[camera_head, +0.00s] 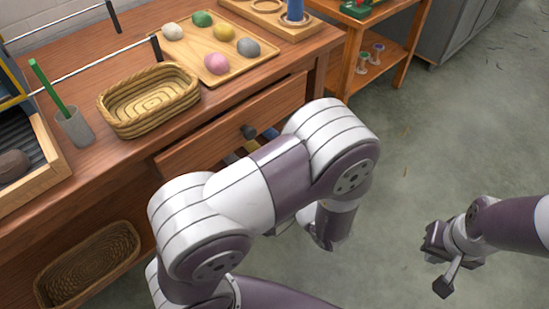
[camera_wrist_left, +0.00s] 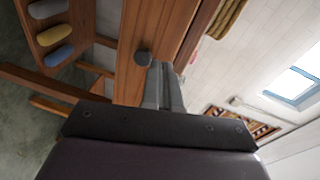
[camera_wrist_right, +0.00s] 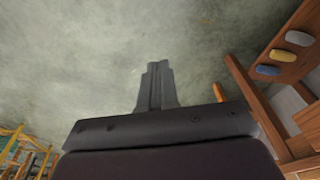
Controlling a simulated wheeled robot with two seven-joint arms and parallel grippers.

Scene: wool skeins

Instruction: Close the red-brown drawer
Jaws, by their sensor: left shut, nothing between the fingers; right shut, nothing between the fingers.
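The red-brown drawer front (camera_head: 205,143) with a dark round knob (camera_head: 248,131) is under the tabletop, partly behind my left arm in the head view. The knob also shows in the left wrist view (camera_wrist_left: 143,58). My left gripper (camera_wrist_left: 164,68) is shut and empty, its tips beside the knob in that view; I cannot tell if they touch. In the head view my left arm hides how far the drawer stands out. Yellow, grey and blue skeins (camera_wrist_left: 54,34) lie on wood below the knob. My right gripper (camera_head: 443,287) is shut and empty over the floor, well away from the drawer.
On the tabletop are a wicker basket (camera_head: 150,100), a grey cup (camera_head: 74,128) with a green stick, and a wooden tray (camera_head: 240,70) with several coloured skeins. Another basket (camera_head: 88,265) sits low at left. The floor (camera_head: 430,150) at right is clear.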

